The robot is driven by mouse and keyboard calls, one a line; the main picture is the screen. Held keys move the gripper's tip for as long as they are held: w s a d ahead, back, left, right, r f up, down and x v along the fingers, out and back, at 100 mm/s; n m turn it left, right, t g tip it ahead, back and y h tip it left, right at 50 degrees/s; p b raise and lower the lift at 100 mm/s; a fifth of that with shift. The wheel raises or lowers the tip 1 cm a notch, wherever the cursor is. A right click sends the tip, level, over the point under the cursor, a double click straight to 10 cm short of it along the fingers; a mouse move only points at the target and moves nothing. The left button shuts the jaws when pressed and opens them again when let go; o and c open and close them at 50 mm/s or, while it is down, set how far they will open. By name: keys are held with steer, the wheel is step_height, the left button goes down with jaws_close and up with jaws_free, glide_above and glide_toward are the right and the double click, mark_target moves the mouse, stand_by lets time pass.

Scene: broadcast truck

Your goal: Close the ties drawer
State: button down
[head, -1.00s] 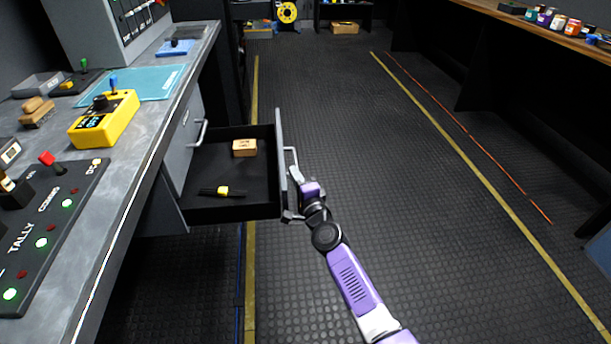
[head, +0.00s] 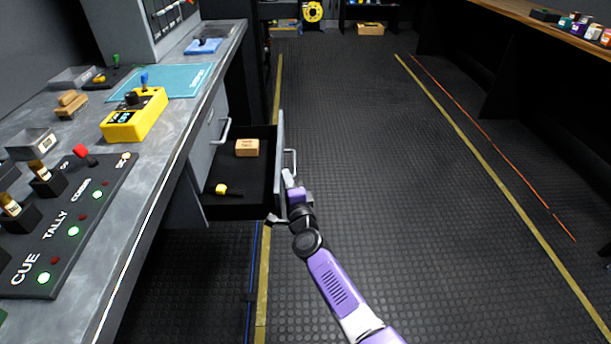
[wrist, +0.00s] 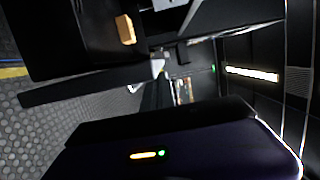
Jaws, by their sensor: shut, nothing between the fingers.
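A drawer (head: 240,211) stands partly open out of the grey desk unit, its inside black. No label naming it is readable. Its grey front panel (head: 279,160) carries a bar handle (head: 292,160) on the right-hand outer side. A small wooden block (head: 247,148) and a black item with a yellow part (head: 222,189) lie inside. My gripper (head: 289,178) is shut and empty, against or very close to the outer face of the front panel, just below the handle. Exact contact is hidden. In the wrist view the block (wrist: 126,29) shows inside the dark drawer.
The desk top (head: 165,150) at left holds a yellow control box (head: 134,118) and a button panel (head: 70,225). Another handle (head: 221,131) sits on the closed grey front beside the drawer. The rubber floor (head: 370,150) to the right is clear.

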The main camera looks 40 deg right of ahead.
steer(key=w+a+b, duration=0.3)
steer(key=w+a, duration=0.6)
steer(key=a, duration=0.5)
steer(key=shift+w, duration=0.25)
